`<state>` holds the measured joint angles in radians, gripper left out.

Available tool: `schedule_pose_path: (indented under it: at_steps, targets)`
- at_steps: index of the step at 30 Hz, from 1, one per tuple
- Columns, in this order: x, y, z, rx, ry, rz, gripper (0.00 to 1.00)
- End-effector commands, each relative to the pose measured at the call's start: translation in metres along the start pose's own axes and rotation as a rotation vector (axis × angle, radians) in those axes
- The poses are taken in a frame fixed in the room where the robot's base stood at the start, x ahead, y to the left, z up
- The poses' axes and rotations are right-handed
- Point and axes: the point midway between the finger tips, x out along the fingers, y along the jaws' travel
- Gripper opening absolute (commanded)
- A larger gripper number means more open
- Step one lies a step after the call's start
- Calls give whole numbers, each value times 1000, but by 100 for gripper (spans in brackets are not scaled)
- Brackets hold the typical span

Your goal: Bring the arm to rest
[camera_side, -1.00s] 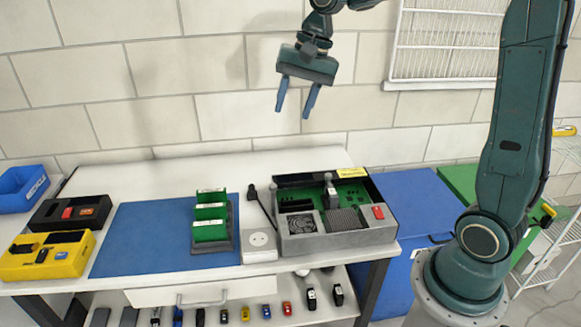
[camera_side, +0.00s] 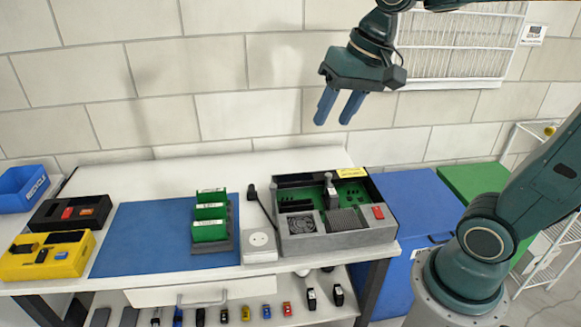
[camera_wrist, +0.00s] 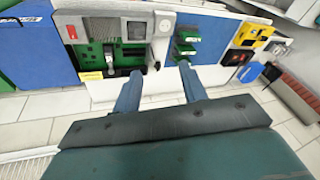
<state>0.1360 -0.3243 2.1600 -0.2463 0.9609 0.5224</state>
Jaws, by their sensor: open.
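My gripper (camera_side: 338,107) hangs in the air above and behind the right part of the workbench, in front of the tiled wall. Its two blue fingers point down, stand apart and hold nothing. In the wrist view my gripper (camera_wrist: 160,92) also shows open, with the bench beyond the fingers. My gripper touches nothing that I can see.
On the bench stand a grey open device (camera_side: 345,236) with a green board, a green card rack (camera_side: 211,228), a blue mat (camera_side: 140,240) and a yellow device (camera_side: 45,262). A white wall grille (camera_side: 455,50) is behind the arm. Blue and green bins (camera_side: 410,205) stand to the right.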

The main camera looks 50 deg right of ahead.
Motion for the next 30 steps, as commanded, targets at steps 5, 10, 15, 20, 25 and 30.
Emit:
schedule_pose_path:
  at_steps: [5, 10, 15, 20, 25, 30]
  targets:
    - [-9, 12, 35, -145, 57, 11, 42]
    - [-11, 28, 65, -282, 107, 28, 42]
    - [-10, 42, 87, -390, 145, 46, 42]
    - [-8, 50, 97, -443, 163, 58, 42]
    - [-7, 52, 100, -457, 165, 61, 42]
    - [-7, 52, 99, -456, 165, 61, 42]
